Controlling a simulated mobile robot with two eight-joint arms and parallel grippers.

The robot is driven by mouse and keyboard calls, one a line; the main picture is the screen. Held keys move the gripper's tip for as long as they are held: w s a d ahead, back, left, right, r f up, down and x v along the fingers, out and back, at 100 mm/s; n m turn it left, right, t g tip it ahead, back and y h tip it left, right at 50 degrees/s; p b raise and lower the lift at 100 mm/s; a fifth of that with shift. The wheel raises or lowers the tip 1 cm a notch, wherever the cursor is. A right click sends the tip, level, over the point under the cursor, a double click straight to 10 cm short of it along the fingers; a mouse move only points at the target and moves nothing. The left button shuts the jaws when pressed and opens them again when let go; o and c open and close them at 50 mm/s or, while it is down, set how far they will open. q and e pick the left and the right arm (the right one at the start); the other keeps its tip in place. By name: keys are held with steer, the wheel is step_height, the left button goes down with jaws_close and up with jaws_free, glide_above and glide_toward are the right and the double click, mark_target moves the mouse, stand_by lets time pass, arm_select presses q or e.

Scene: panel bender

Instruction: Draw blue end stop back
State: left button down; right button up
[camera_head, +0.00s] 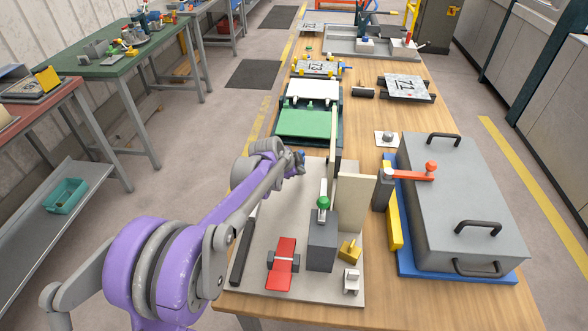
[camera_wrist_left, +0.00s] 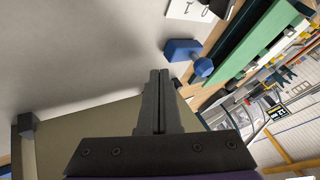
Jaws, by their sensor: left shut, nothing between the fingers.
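The blue end stop (camera_wrist_left: 181,50) is a small blue block with a round blue knob (camera_wrist_left: 203,67). It sits on the light grey plate, near the plate's edge, in the left wrist view. In the head view only a small blue patch (camera_head: 302,153) shows beside my left gripper (camera_head: 297,164), which hides the rest. In the left wrist view my left gripper (camera_wrist_left: 159,75) is shut and empty. Its fingertips appear apart from the block and knob, a little below and left of them. My right gripper is not in view.
The bender plate (camera_head: 322,285) carries a red clamp (camera_head: 282,262), a dark grey block with a green-knobbed lever (camera_head: 323,203) and an upright beige panel (camera_head: 354,202). A green tray (camera_head: 307,127) stands beyond. A large grey lidded box (camera_head: 455,200) stands right.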

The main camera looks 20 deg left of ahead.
arm_select(q)
steer(key=v, duration=1)
steer(key=shift+w, duration=0.1)
